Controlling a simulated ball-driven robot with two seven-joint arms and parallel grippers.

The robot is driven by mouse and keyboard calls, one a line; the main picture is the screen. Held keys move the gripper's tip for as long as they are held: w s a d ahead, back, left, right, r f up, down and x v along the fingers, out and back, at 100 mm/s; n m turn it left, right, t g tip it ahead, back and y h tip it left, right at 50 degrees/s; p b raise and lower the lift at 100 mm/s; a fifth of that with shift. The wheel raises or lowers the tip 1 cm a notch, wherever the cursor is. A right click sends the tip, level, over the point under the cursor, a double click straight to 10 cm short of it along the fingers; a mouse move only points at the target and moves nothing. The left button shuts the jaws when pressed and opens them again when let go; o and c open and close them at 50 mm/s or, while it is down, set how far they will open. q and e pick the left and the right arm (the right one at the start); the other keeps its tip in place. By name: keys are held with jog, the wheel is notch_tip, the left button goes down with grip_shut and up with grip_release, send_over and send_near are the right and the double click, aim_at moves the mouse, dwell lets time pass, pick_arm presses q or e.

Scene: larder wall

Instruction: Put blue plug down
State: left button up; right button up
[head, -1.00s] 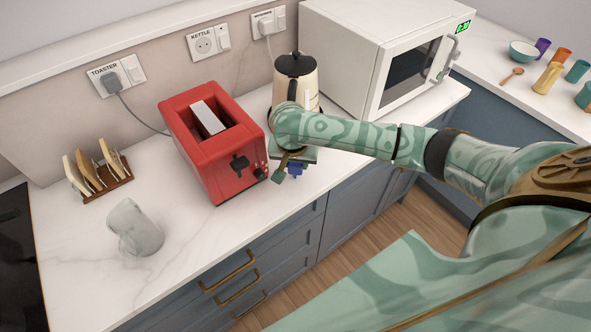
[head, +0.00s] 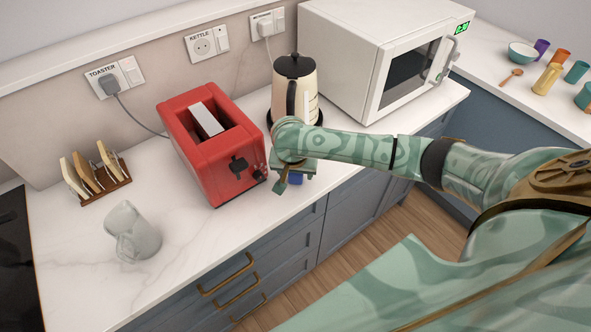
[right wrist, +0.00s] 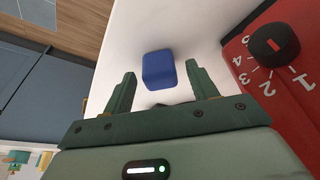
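The blue plug (right wrist: 158,70) shows in the right wrist view against the white counter, just beyond and between my fingertips. Clear gaps separate it from both fingers. My right gripper (right wrist: 162,85) is open and empty. In the head view the right gripper (head: 282,187) is at the counter's front edge, right of the toaster. A small part of the blue plug (head: 296,178) shows there beneath my wrist, the rest hidden. My left gripper is not in view.
The red toaster (head: 213,150) stands close left of my right gripper. The cream kettle (head: 306,100) is just behind my wrist, and the microwave (head: 350,55) is right of it. A glass jug (head: 140,238) and a toast rack (head: 112,188) stand left. KETTLE's socket (head: 203,46) is empty.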

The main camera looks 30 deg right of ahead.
jog(key=shift+r+b, duration=0.35)
jog(key=p+v, duration=0.6)
jog(key=v, duration=0.6)
jog(key=shift+r+p, duration=0.25)
jog(key=shift+p, duration=0.1)
